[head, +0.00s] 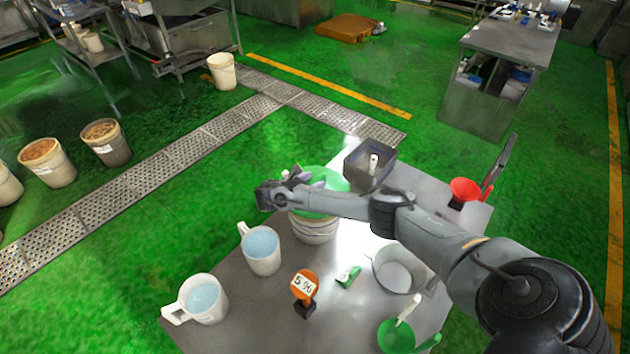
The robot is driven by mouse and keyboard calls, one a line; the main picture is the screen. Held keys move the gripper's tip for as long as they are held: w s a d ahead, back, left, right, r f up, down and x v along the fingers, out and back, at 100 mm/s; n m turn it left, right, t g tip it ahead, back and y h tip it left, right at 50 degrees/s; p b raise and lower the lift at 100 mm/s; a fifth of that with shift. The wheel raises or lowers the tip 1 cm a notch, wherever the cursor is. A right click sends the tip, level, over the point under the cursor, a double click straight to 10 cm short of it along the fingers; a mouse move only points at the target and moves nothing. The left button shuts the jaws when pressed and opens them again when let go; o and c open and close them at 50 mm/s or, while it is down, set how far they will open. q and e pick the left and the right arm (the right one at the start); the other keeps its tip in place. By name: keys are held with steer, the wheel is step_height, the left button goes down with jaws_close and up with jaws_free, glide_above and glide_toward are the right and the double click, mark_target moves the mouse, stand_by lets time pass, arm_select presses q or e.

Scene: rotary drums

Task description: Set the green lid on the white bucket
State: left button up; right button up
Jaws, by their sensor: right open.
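The green lid (333,180) is a round green disc, partly hidden behind my right forearm and gripper. It shows directly over the white bucket (315,232), which stands on the metal table with its upper part covered by the lid and my arm. I cannot tell whether the lid is seated level on the rim. My right gripper (296,176) is open at the lid's left side, with its fingers close to the lid; contact cannot be made out. My left gripper is not in view.
Two white jugs of bluish liquid (262,250) (205,299) stand left on the table (255,325). An orange "5%" sign (304,284), a pale pot (397,271) and a green scoop (397,337) are in front. A grey bin (370,163) and red funnel (465,189) stand behind.

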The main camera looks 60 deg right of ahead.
steer(key=v, duration=0.9)
steer(key=shift+b, duration=0.4)
